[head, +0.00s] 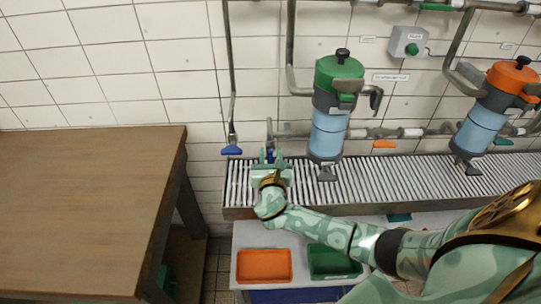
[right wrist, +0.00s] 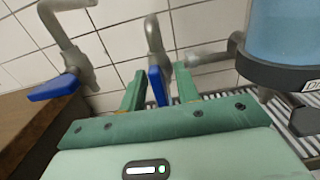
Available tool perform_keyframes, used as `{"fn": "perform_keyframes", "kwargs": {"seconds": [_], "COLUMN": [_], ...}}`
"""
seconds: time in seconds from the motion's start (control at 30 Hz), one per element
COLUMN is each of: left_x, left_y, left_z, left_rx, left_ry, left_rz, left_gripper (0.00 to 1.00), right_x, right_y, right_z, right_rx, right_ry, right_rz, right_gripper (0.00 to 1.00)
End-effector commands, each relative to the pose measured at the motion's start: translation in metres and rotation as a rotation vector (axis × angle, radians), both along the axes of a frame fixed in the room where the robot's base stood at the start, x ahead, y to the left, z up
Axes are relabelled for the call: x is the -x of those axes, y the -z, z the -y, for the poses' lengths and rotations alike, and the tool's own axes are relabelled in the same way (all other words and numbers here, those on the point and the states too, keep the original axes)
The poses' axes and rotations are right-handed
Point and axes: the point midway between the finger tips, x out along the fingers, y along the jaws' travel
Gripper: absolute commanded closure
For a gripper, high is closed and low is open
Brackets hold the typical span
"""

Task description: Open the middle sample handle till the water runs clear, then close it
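My right gripper (head: 270,157) is over the left end of the slatted drain, with its fingers on either side of a blue handle (head: 270,154). In the right wrist view this blue handle (right wrist: 157,86) hangs upright below a grey pipe, between the two green fingers (right wrist: 160,88). Narrow gaps show beside it, so the gripper looks open around it. A second blue handle (head: 232,150) is to the left, turned sideways on its pipe; it also shows in the right wrist view (right wrist: 54,87). I see no running water. My left gripper is out of view.
A green-topped filter housing (head: 330,120) stands right of the gripper, an orange-topped one (head: 487,112) farther right. Orange (head: 384,144) and green (head: 502,141) handles are on the wall pipe. A wooden table (head: 80,210) is left. Orange (head: 264,266) and green (head: 333,262) trays lie below the drain.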

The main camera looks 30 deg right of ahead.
Motion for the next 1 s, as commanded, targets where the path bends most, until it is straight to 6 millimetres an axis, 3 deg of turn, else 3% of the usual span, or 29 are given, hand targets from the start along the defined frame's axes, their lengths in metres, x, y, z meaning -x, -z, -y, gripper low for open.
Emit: {"fn": "perform_keyframes", "kwargs": {"seconds": [0.07, 0.17, 0.2, 0.63, 1.0], "left_x": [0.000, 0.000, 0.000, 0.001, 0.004], "left_y": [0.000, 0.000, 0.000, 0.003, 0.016], "left_z": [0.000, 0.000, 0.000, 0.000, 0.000], "left_rx": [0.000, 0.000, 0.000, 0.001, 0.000], "left_ry": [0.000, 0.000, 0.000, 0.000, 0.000], "left_rz": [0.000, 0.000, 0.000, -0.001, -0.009], "left_gripper": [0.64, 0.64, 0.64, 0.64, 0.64], "right_x": [0.000, 0.000, 0.000, 0.000, 0.001], "right_y": [0.000, 0.000, 0.000, 0.001, 0.003], "right_z": [0.000, 0.000, 0.000, -0.001, 0.001], "right_rx": [0.000, 0.000, 0.000, -0.047, -0.279], "right_ry": [0.000, 0.000, 0.000, -0.001, 0.001], "right_rz": [0.000, 0.000, 0.000, 0.029, 0.170], "right_gripper": [0.68, 0.96, 1.00, 1.00, 1.00]}}
